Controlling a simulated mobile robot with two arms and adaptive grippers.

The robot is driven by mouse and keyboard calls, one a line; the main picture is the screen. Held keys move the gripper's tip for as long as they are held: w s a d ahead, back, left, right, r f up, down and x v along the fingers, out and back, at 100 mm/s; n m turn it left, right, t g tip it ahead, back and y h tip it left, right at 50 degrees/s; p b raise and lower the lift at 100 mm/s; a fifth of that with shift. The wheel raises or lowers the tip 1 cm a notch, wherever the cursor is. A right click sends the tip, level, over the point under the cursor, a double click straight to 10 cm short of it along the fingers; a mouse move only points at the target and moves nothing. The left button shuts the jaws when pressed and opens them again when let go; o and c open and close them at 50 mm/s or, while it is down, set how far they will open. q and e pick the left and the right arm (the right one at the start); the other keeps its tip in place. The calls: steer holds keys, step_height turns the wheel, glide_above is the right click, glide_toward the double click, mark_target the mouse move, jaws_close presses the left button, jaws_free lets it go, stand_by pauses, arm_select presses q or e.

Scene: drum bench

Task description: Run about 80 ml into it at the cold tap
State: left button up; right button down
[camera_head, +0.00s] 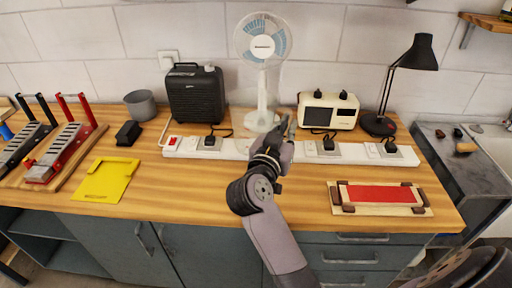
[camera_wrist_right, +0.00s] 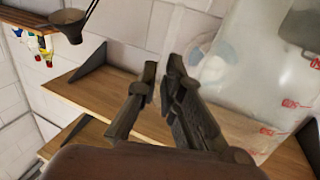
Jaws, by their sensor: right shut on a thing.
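My right gripper (camera_head: 286,128) reaches up over the middle of the bench, in front of the white power strip. It also shows in the right wrist view (camera_wrist_right: 160,80), with its dark fingers close together and shut. A large translucent container (camera_wrist_right: 285,75) with red markings fills the right of that view, close beside the fingers. The grip point on it is hidden, and I cannot make out the container in the head view. The cold tap is not clearly visible. Part of the sink (camera_head: 490,145) shows at the far right. My left gripper is not in view.
A fan (camera_head: 263,45), black heater (camera_head: 195,95), cream radio (camera_head: 328,110) and black lamp (camera_head: 418,55) stand behind the long power strip (camera_head: 235,150). A grey cup (camera_head: 140,104) is at left.

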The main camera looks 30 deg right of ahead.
mark_target(288, 109)
steer(key=r, duration=0.1)
steer(key=w+r+g, duration=0.1)
steer(key=r+m+h, duration=0.1)
steer(key=shift+w+d+g, duration=0.25)
steer(key=shift+d+g, duration=0.05)
steer(key=shift+d, duration=0.05)
step_height(288, 109, down, 20)
steer(key=shift+r, duration=0.2)
steer(key=shift+f, duration=0.1)
steer(key=c, duration=1.7)
jaws_free()
